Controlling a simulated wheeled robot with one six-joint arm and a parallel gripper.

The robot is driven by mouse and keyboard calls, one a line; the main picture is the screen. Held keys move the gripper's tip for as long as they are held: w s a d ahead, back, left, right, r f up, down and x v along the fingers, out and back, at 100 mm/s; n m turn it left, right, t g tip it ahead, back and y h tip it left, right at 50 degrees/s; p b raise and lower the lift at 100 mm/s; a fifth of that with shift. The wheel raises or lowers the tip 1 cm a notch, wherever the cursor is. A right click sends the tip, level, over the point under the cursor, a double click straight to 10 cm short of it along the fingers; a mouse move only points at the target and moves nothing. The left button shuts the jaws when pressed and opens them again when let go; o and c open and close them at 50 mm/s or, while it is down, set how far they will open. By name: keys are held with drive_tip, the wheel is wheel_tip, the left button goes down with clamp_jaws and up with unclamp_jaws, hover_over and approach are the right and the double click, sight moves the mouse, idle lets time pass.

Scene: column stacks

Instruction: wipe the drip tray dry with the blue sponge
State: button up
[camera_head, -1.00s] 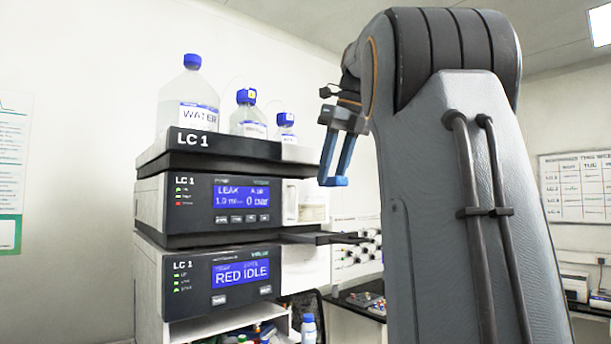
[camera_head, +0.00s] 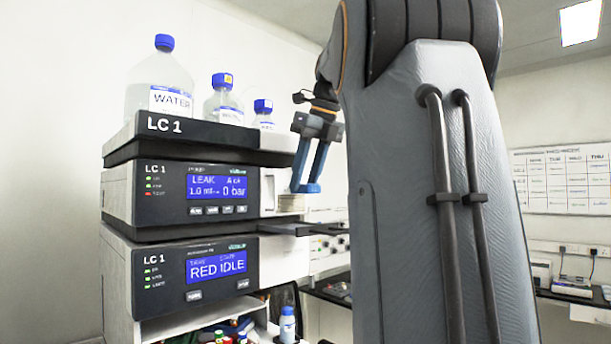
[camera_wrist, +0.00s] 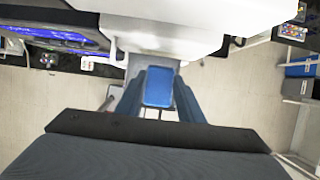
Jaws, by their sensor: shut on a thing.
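My gripper (camera_head: 306,186) is shut on the blue sponge (camera_wrist: 157,88), which sits between the two blue fingers in the wrist view. In the head view the sponge is a small blue block at the fingertips, hard to tell from the fingers. The dark, flat drip tray (camera_head: 300,229) juts out to the right from the LC 1 stack, between the upper and lower modules. My gripper is above the tray in the head view, apart from it. I cannot pick out the tray in the wrist view.
The LC 1 stack (camera_head: 120,200) stands at left, its upper display reading LEAK. Several blue-capped bottles, including a large WATER bottle (camera_head: 160,85), stand on top. A shelf below holds small bottles (camera_head: 287,325). A white housing (camera_wrist: 165,35) is close ahead in the wrist view.

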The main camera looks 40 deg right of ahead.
drive_tip(key=shift+f, duration=0.15)
drive_tip(key=shift+f+b, duration=2.1)
drive_tip(key=shift+f, duration=0.75)
drive_tip(key=shift+f+b, duration=0.6)
drive_tip(key=shift+f, duration=0.4)
drive_tip(key=shift+a, duration=0.1)
drive_tip(key=shift+a+r, duration=0.1)
drive_tip(key=shift+a, duration=1.15)
drive_tip(key=shift+d+p, duration=0.75)
drive_tip(key=shift+d, duration=0.6)
drive_tip(key=shift+s+a+f+b, duration=0.1)
drive_tip(key=shift+a+f+b, duration=0.1)
drive_tip(key=shift+a, duration=0.45)
drive_tip(key=shift+a+f+b, duration=0.1)
drive_tip(key=shift+a+b, duration=0.05)
drive_tip(key=shift+a, duration=0.5)
drive_tip(key=shift+d+r+p, duration=0.1)
drive_tip(key=shift+d+p, duration=0.85)
drive_tip(key=shift+d, duration=0.35)
drive_tip(key=shift+a+r, duration=0.1)
drive_tip(key=shift+a, duration=1.15)
